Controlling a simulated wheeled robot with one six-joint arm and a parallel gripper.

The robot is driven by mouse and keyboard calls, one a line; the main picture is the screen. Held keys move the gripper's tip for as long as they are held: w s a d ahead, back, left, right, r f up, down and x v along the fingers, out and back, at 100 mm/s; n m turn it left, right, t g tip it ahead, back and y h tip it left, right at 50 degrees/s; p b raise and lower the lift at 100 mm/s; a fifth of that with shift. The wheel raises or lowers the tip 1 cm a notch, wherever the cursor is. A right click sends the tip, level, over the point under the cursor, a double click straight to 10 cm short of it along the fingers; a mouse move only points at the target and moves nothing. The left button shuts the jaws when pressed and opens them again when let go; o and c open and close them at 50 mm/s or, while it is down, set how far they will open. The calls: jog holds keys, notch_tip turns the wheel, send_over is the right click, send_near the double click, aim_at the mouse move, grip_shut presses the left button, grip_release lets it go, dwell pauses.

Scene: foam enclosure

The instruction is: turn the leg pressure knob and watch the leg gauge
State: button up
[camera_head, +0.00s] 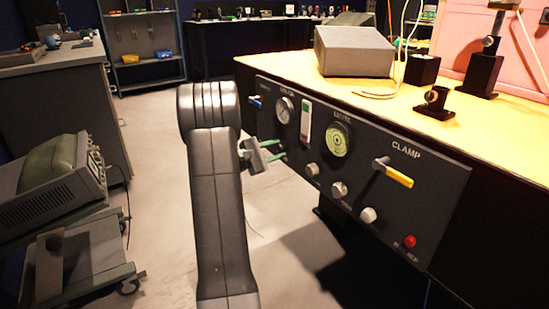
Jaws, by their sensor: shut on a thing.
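My gripper (279,152) is at the left part of the dark control panel (440,190), below a small round white-faced gauge (284,109). Its green-tipped fingers reach to the panel face and are shut on a knob there, which is mostly hidden between them. A larger gauge with a pale green face (337,140) is to the right. The small labels over both gauges are too blurred to read for sure, so I cannot tell by label which is the leg gauge. The needle positions are too small to read.
Right of my gripper are several small knobs, a yellow-handled lever (394,173) under "CLAMP", and a red button (410,241). A blue-handled switch (256,102) is at the panel's left. A grey box (353,51) stands on the bench. A cart with an instrument (60,178) is at left.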

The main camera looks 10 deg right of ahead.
dwell(0.4)
jog(key=o, duration=1)
jog(key=shift+c, duration=0.2)
jog(key=shift+a, duration=0.1)
jog(key=p+v, duration=0.3)
jog(key=v, duration=1)
jog(key=shift+a, duration=0.35)
jog(key=shift+s+d, duration=0.1)
jog(key=b+x, duration=0.3)
jog(key=x, duration=1)
jog(key=shift+f, duration=0.1)
jog(key=shift+d, duration=0.35)
